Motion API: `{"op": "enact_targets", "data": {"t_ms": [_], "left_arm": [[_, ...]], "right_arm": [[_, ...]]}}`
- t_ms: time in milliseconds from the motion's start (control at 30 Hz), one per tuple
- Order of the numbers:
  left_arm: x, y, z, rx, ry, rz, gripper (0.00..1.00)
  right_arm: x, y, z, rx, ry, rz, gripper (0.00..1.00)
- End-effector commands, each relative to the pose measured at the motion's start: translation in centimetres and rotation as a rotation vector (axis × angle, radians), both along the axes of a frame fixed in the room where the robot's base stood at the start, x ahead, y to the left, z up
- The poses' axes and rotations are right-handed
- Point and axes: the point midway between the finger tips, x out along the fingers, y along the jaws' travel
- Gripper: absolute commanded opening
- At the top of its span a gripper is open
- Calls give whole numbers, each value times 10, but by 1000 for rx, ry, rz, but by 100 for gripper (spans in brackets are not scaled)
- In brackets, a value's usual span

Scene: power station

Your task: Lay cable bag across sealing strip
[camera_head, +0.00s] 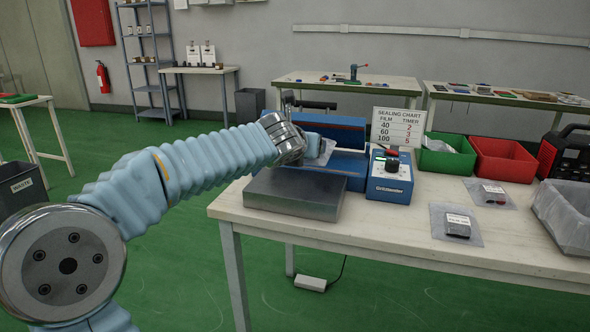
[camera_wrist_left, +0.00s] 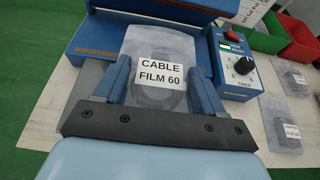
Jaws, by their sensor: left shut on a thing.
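The clear cable bag (camera_wrist_left: 158,42), labelled "CABLE FILM 60" with a dark coiled cable inside, is held by my left gripper (camera_wrist_left: 160,84). Its blue fingers are at the bag's two sides near the label. The bag's far end lies over the brown sealing strip (camera_wrist_left: 97,51) of the blue sealer and reaches toward the raised lid (camera_wrist_left: 170,10). I cannot tell whether the bag touches the strip. In the head view, the bag (camera_head: 327,150) shows beside my left gripper (camera_head: 314,147), in front of the open sealer (camera_head: 348,164). My right gripper is not in view.
A metal block (camera_head: 295,192) stands in front of the sealer. The control box (camera_head: 389,183) is to its right, with a sealing chart (camera_head: 398,128) behind. Green (camera_head: 446,160) and red (camera_head: 503,161) bins, two other bags (camera_head: 456,224) (camera_head: 490,193) and a grey tub (camera_head: 570,222) are further right.

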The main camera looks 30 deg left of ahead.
Motion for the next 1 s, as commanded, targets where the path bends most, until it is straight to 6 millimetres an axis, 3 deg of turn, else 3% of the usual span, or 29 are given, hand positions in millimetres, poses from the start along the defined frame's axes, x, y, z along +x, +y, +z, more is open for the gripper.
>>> {"op": "enact_targets", "data": {"t_ms": [100, 400, 533, 1000], "left_arm": [[9, 16, -26, 1, 5, 0, 39], [21, 36, -54, 1, 4, -2, 39], [21, 35, -81, 1, 3, -4, 39], [21, 35, -89, 0, 2, -4, 39]], "right_arm": [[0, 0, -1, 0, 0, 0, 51], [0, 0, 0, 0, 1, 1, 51], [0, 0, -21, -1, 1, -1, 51], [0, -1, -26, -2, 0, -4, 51]]}}
